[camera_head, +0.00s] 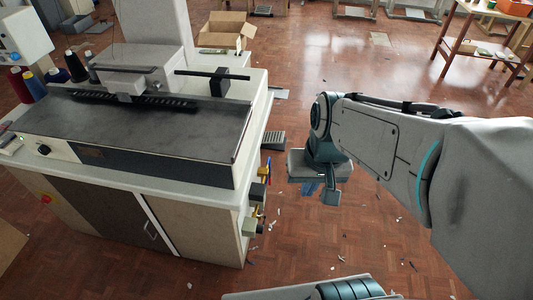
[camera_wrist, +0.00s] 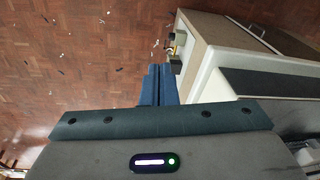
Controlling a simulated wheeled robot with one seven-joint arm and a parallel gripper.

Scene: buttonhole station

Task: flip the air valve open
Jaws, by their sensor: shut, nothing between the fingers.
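The air valve fittings, with a yellow part (camera_head: 254,211) and dark blocks, stick out from the right side of the machine cabinet in the head view. They also show in the wrist view as small yellow and dark parts (camera_wrist: 179,45) beside the cabinet corner. I cannot tell the lever's exact position. My gripper (camera_head: 311,190) hangs to the right of the fittings, apart from them, partly hidden by the wrist. In the wrist view my gripper's blue fingers (camera_wrist: 159,72) are together and empty, with their tips close to the fittings in the picture.
The buttonhole machine cabinet (camera_head: 190,225) fills the left side, with thread spools (camera_head: 54,75) on top. A dark pedal-like grille (camera_head: 272,141) lies on the floor nearby. The wooden floor right of the cabinet is mostly clear, with small scraps scattered. A wooden table (camera_head: 480,45) stands far right.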

